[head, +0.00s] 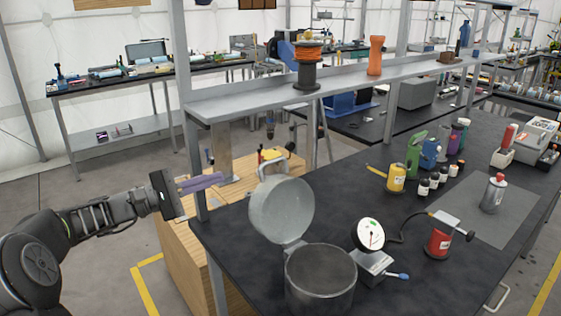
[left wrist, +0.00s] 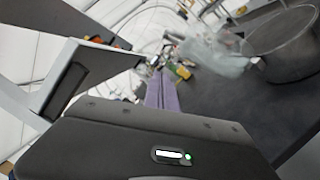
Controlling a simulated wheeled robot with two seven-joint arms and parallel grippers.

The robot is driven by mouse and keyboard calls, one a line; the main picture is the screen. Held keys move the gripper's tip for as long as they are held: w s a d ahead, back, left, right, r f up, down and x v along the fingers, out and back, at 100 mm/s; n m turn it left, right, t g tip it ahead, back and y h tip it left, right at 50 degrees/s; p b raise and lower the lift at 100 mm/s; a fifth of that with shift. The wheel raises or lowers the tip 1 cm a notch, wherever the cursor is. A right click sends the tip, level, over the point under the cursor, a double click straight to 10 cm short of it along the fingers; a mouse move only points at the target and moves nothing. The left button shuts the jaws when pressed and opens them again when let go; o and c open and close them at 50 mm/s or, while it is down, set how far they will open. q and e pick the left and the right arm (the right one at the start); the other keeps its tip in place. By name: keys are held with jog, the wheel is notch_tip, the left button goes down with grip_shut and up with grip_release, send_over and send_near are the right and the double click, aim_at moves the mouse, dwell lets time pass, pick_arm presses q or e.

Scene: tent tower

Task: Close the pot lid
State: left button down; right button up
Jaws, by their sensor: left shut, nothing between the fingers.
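A grey metal pot (head: 320,279) stands on the black worktable near the front, its mouth open. Its round lid (head: 282,209) is hinged at the back left of the rim and stands up, tilted back. The pot also shows at the top right of the left wrist view (left wrist: 286,42). My left gripper (head: 222,178) has purple fingers and is shut and empty. It is left of the lid, apart from it, close to the shelf post. The fingers also show in the left wrist view (left wrist: 161,92). My right gripper is in neither view.
A round white gauge (head: 368,236) stands right of the pot, with a red can (head: 439,240) beyond. A grey shelf post (head: 193,130) rises near my left gripper and carries a long shelf (head: 340,80). Bottles line the table's back. A wooden box (head: 180,238) stands left.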

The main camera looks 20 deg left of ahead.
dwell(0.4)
pick_arm(q)
jog(key=w+d+r+p, duration=0.3)
jog(key=w+d+p, duration=0.1)
jog(key=d, duration=0.5)
jog(key=shift+w+d, duration=0.35)
jog(key=shift+w, duration=0.35)
